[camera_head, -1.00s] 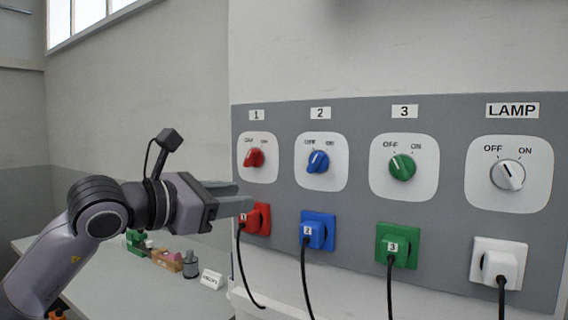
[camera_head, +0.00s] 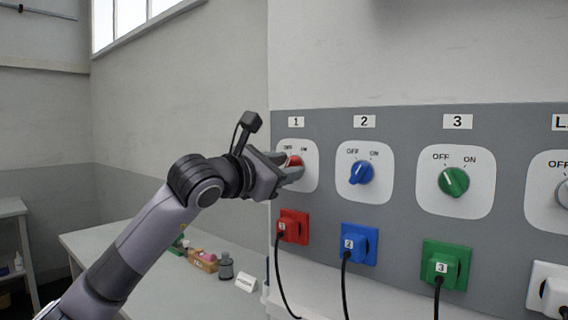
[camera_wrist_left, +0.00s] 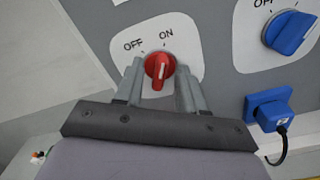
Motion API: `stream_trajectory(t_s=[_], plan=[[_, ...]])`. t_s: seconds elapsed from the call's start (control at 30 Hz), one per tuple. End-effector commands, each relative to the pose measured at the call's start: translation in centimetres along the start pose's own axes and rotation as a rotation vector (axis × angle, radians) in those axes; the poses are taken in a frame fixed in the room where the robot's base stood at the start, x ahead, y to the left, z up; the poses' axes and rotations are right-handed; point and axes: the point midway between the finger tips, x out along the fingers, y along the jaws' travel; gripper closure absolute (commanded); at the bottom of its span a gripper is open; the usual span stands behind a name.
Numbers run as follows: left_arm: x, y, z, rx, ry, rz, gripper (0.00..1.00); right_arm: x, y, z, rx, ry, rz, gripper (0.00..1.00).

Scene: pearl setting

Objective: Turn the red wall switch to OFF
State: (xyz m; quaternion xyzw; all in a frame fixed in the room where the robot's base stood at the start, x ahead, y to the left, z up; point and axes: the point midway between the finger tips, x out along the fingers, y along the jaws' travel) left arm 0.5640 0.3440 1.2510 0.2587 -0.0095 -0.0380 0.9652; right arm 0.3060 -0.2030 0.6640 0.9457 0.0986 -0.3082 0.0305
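The red switch (camera_head: 294,161) is a round knob with a grip bar, on a white plate under label 1. In the left wrist view the red knob (camera_wrist_left: 159,67) has OFF and ON printed above it, and its white mark appears to point towards ON. My left gripper (camera_head: 290,170) is at this knob and partly covers it in the head view. In the wrist view its two fingers (camera_wrist_left: 160,80) are open, one on each side of the knob, with small gaps visible. My right gripper is not in view.
To the right are a blue knob (camera_head: 361,173) and a green knob (camera_head: 453,181). Below them are red (camera_head: 293,227), blue (camera_head: 358,243) and green (camera_head: 445,263) plugs with hanging cords. A table (camera_head: 130,250) with small objects stands below left.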

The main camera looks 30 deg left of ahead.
Motion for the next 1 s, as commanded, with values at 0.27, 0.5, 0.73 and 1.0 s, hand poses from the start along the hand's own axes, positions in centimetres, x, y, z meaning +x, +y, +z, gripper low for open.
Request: stream_trajectory(t_s=[0.27, 0.5, 0.73, 1.0], plan=[[0.0, 0.0, 0.0, 0.0, -0.001, 0.0, 0.8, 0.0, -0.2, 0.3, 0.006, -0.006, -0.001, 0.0], [0.0, 0.0, 0.0, -0.001, -0.001, -0.001, 1.0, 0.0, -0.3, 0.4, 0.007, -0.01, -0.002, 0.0], [0.0, -0.1, -0.1, -0.041, -0.003, -0.002, 1.0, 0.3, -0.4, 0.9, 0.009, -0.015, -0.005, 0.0], [0.0, -0.2, -0.2, -0.204, -0.005, -0.001, 1.0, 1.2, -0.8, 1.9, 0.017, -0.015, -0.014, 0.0]])
